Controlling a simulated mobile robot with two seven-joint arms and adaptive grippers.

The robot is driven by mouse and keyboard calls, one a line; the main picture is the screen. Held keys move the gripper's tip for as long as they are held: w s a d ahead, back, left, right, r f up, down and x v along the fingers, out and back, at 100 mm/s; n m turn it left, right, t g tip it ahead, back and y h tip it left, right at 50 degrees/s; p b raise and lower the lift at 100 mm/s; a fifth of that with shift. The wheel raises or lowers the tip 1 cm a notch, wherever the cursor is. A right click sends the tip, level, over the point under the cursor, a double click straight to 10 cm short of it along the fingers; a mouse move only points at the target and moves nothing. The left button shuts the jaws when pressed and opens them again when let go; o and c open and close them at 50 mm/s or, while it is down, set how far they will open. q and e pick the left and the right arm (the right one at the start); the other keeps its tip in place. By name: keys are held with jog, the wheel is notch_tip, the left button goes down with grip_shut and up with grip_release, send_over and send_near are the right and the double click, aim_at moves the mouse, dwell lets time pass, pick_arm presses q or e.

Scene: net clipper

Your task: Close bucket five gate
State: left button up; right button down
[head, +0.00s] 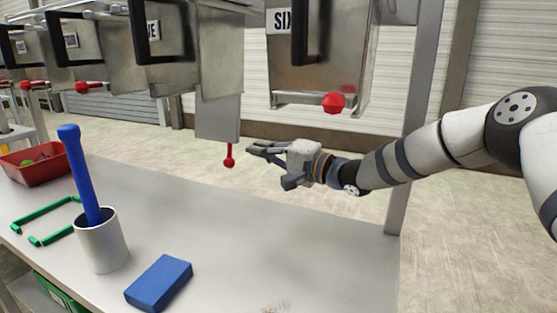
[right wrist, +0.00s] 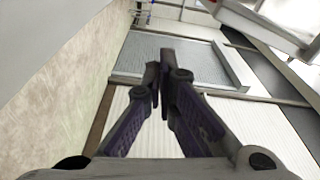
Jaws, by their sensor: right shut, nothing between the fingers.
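My left gripper is not in view.
Bucket SIX (head: 320,65) has a red ball (head: 333,103) above my right arm. A metal post (head: 408,165) stands behind the arm. The table (head: 270,225) holds a blue sponge-like block (head: 159,282), a cup (head: 101,245) with a blue stick, green handles and a red bin (head: 38,168).

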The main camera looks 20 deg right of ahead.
pick_arm(q)
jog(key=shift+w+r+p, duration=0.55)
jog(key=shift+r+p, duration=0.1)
jog(key=shift+p, duration=0.1)
pick_arm(e)
jog(key=a, duration=0.1)
jog(key=s+a, duration=0.1)
jog(key=a, duration=0.1)
jog(key=shift+s+a+f, duration=0.25)
